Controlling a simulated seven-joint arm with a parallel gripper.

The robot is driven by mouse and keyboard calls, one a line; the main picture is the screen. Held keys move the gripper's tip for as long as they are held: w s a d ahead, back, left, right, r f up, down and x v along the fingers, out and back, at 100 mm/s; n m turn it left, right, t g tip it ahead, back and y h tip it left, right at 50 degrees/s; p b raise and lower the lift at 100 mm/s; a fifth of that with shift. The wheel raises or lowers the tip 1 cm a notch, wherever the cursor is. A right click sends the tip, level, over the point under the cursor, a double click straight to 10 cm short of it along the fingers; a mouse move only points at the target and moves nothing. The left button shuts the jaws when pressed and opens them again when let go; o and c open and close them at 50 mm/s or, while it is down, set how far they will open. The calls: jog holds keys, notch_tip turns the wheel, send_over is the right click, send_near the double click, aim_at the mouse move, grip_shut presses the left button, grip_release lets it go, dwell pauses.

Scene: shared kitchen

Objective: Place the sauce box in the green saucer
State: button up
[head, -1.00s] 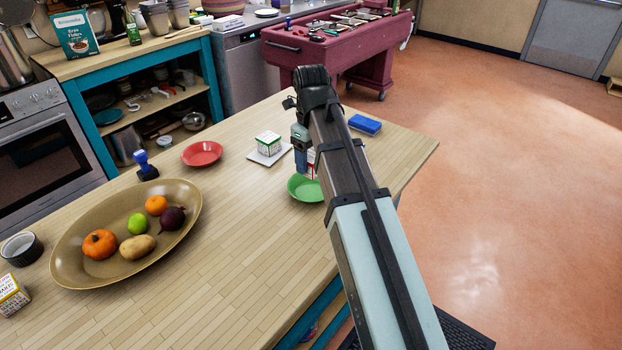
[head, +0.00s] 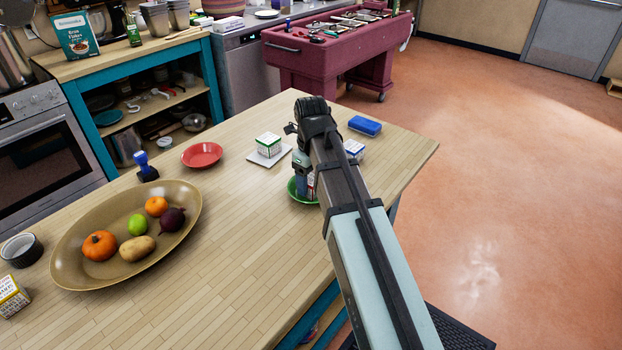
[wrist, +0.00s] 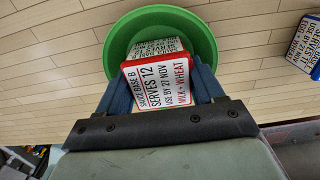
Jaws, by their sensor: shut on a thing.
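The sauce box (wrist: 160,80) is white with red edges, and its label reads "SAUCE BASE B". My gripper (wrist: 163,90) is shut on it, with one finger on each side. The green saucer (wrist: 205,35) lies beyond and beneath the box in the wrist view; the box's far end overlaps its inside. I cannot tell whether the box touches the saucer's bottom. In the head view my gripper (head: 304,190) is low over the green saucer (head: 293,190), and my arm hides part of the saucer and most of the box.
A blue-edged box (head: 354,148) stands right of my arm, also in the wrist view (wrist: 306,45). A red saucer (head: 202,154), blue sponge (head: 365,125) and brown produce platter (head: 80,275) lie around.

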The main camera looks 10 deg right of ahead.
aim_at(311, 177)
jog(key=shift+f, duration=0.15)
jog(key=o, duration=1.2)
jog(key=shift+c, duration=0.2)
notch_tip(311, 177, up, 12)
jog(key=shift+r, duration=0.2)
